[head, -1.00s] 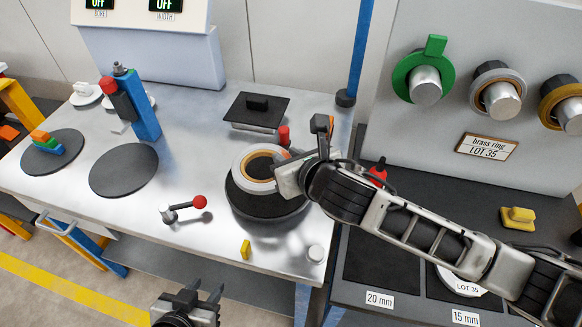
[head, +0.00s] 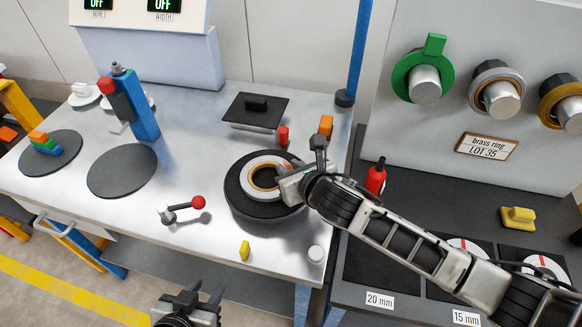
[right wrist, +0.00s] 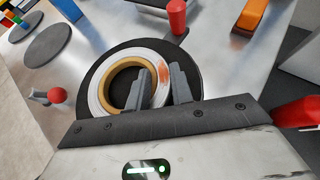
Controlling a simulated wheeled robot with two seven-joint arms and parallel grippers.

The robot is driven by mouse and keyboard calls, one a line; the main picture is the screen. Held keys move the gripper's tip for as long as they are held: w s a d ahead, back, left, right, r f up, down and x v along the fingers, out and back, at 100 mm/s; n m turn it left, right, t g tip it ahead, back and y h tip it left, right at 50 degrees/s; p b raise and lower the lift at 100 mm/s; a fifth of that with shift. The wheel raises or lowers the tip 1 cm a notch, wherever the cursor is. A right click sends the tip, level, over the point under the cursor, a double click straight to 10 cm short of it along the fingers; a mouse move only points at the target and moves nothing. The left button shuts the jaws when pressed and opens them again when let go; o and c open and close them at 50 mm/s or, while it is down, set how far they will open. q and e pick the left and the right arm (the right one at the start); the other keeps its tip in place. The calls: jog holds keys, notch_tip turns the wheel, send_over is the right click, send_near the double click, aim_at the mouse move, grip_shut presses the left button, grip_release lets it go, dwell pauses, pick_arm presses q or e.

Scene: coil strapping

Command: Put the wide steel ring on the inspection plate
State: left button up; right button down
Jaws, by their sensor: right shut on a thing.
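A wide, pale steel ring (head: 248,187) with a brass-coloured inner band lies flat over a thick black round plate (head: 243,207) on the steel table. The ring (right wrist: 101,95) and plate (right wrist: 92,67) also show in the right wrist view, where the ring has an orange-red mark. My right gripper (head: 287,184) is shut on the ring's wall at its right side. In the right wrist view, one finger of it (right wrist: 159,88) is inside the hole and one outside. The ring seems to touch the plate. My left gripper (head: 204,291) is open and empty at the bottom.
Two flat dark discs (head: 122,172) lie left, one bearing coloured blocks (head: 43,143). A red bottle (head: 376,178) stands right.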

jog(key=c, duration=1.2)
grip_release()
jog(key=shift+c, duration=0.2)
jog(key=shift+r, duration=0.1)
jog(key=v, duration=1.2)
jog(key=shift+p, duration=0.35)
